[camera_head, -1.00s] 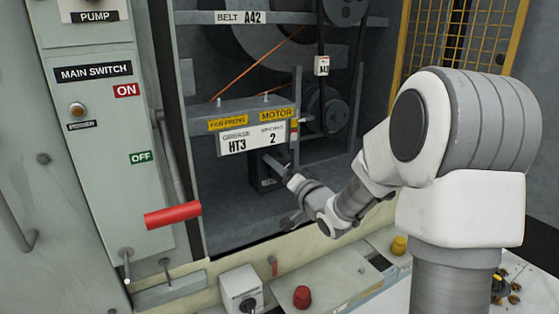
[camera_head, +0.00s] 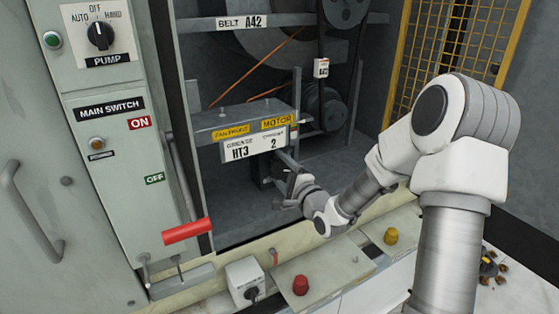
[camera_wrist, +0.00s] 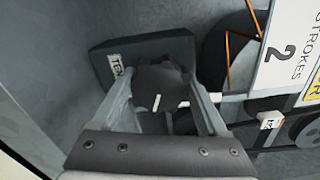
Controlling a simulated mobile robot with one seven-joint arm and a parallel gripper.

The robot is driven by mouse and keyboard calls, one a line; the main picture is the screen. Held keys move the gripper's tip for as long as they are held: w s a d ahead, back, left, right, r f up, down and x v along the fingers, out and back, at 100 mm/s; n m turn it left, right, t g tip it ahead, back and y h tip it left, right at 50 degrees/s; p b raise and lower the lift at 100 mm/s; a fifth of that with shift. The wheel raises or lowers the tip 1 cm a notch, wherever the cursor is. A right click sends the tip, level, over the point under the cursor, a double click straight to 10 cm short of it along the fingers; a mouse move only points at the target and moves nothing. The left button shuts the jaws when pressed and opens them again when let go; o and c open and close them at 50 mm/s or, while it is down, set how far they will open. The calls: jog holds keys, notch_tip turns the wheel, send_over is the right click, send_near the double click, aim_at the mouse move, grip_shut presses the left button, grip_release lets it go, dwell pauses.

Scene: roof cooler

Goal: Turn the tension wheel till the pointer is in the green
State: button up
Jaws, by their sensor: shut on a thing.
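The tension wheel (camera_wrist: 160,84) is a dark, lobed knob with a white mark on its face. It sits in front of a dark block with a partly hidden label (camera_wrist: 117,67) starting "TE". My gripper (camera_wrist: 160,100) is shut on the wheel, one finger on either side, in the wrist view. In the head view my gripper (camera_head: 283,168) reaches into the cabinet below the grease sign, and the wheel is mostly hidden behind it. A small scale (camera_head: 294,132) stands at the right end of the grease sign. The pointer's position on it is too small to tell.
The grease sign (camera_head: 254,146) and yellow motor label (camera_head: 276,122) hang just above my gripper. A belt tag (camera_head: 321,68) and pulleys are behind. A red lever handle (camera_head: 187,231) sticks out at left.

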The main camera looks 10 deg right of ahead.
jog(key=m+p, duration=0.3)
jog(key=m, duration=0.2)
jog(key=shift+r, duration=0.1)
jog(key=shift+p, duration=0.3)
dwell(0.4)
jog(key=o, duration=1.3)
jog(key=shift+c, duration=0.2)
jog(key=p+v, duration=0.7)
jog(key=v, duration=1)
jog(key=shift+s, duration=0.15)
